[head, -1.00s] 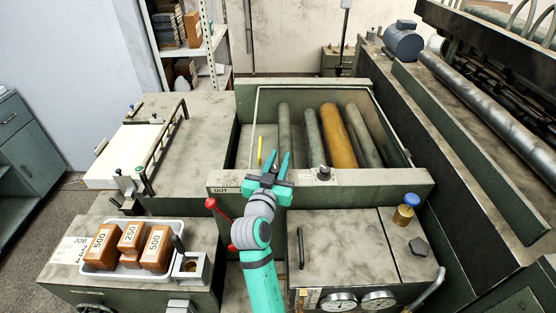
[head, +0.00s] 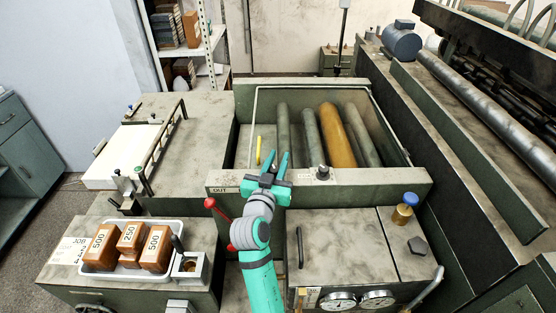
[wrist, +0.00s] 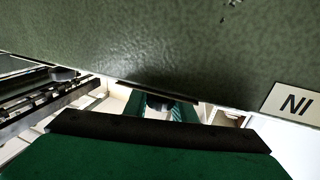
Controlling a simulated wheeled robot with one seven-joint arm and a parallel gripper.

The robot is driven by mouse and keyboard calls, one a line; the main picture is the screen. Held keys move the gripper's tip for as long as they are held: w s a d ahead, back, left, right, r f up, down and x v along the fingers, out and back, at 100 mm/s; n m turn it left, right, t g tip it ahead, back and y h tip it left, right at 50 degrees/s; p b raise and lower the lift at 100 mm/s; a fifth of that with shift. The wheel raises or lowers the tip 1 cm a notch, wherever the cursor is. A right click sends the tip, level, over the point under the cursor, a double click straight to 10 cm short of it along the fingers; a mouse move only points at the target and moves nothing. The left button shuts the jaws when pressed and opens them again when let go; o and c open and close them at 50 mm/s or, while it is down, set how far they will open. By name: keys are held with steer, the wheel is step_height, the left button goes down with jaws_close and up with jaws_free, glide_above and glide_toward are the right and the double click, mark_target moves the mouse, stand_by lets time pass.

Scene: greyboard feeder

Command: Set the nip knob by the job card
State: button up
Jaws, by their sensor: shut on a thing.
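My gripper (head: 269,172) is at the front rail (head: 370,180) of the roller bay. Its fingers are shut on a dark thing (wrist: 158,101), mostly hidden, which I take to be the nip knob. Any scale or pointer at the knob is hidden. The job card (head: 70,250) lies at the lower left, partly under a white tray; its lines are too small to read.
Brown blocks marked 500 (head: 101,247) and 250 stand in the white tray (head: 174,224). A red lever (head: 217,215) is just left of my arm. Another black knob (head: 322,173) is on the rail to the right. Rollers (head: 337,135) lie behind the rail.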

steer(key=shift+d, duration=0.1)
stand_by(0.3)
steer(key=o, duration=1)
steer(key=v, duration=1)
steer(key=shift+s, duration=0.35)
